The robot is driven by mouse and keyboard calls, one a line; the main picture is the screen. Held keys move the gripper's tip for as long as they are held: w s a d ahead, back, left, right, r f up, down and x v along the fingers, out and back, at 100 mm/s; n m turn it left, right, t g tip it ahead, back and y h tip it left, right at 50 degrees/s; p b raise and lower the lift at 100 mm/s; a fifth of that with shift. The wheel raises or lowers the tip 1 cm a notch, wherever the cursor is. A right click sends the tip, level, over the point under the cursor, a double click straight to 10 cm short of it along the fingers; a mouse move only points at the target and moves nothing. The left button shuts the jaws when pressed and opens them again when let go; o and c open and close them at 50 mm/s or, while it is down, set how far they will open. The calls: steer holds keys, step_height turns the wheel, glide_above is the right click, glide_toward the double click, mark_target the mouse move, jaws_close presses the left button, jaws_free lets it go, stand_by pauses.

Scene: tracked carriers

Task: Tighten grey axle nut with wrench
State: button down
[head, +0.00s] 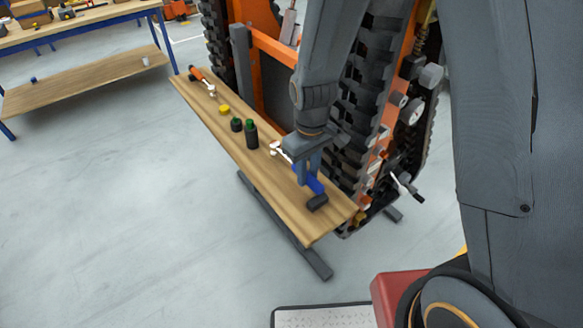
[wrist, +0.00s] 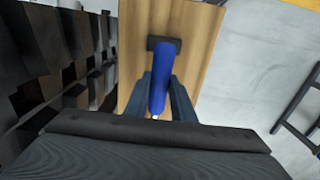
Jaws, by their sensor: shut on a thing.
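My gripper (head: 308,176) points down over the right end of a narrow wooden bench, beside the tracked carrier. It is shut on the blue handle (head: 317,187) of a tool, whose pale metal part (head: 281,153) reaches left past the fingers. In the wrist view the blue handle (wrist: 160,80) lies between the fingers (wrist: 160,95). A black block (head: 317,202) is at the handle's far end. I cannot tell whether the tool is lifted or whether it is the wrench. Grey round parts (head: 412,112) show on the carrier's side; I cannot tell which is the axle nut.
The wooden bench (head: 280,207) also bears an orange-handled tool (head: 197,75), a yellow item (head: 224,109) and two dark bottles (head: 251,135). The carrier's black track (head: 352,118) stands close to my arm. A lever-like part (head: 408,186) sticks out low. Floor is open at left.

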steer(key=shift+r+p, duration=1.5)
steer(key=shift+r, duration=0.55)
